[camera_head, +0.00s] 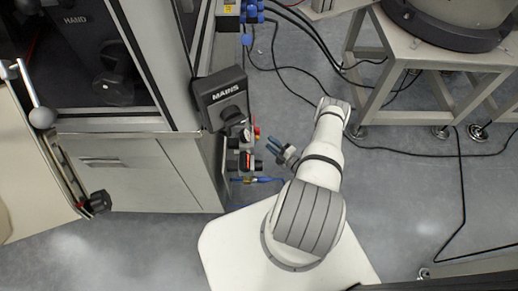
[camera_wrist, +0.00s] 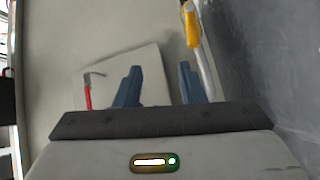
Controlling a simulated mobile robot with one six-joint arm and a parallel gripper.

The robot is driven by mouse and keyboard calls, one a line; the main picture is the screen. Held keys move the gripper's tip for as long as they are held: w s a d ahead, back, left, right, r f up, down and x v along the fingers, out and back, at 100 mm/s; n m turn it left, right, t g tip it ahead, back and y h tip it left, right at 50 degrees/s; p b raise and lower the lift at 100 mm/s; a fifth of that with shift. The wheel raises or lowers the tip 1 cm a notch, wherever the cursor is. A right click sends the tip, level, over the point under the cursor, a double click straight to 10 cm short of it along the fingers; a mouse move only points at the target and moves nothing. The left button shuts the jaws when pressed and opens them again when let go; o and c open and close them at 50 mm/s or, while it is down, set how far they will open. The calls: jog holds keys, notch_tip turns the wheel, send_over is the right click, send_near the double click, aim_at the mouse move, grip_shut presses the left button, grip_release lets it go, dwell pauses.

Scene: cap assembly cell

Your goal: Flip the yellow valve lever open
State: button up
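The yellow valve lever (camera_wrist: 191,25) shows at the top of the wrist view, right of centre, on a pale pipe-like part (camera_wrist: 206,72). My gripper (camera_wrist: 160,68) has two blue fingers that stand apart with nothing between them. The lever lies beyond the right fingertip and apart from it. In the head view my gripper (camera_head: 273,148) is beside the fittings on the cabinet's right side. Small yellow spots show among those fittings in the head view, but I cannot tell which is the lever.
A red-handled lever (camera_wrist: 88,94) stands before a pale panel left of my fingers. In the head view a black MAINS switch box (camera_head: 222,98) juts from the cabinet (camera_head: 140,172). A metal stand (camera_head: 425,50) is at upper right. Cables cross the grey floor.

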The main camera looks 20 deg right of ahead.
notch_tip(320, 180, down, 5)
jog(key=b, duration=0.3)
jog(key=b+x, duration=0.2)
jog(key=x, duration=0.5)
jog(key=shift+w+a, duration=0.2)
jog(key=shift+w, duration=0.2)
jog(key=shift+c, duration=0.3)
grip_shut()
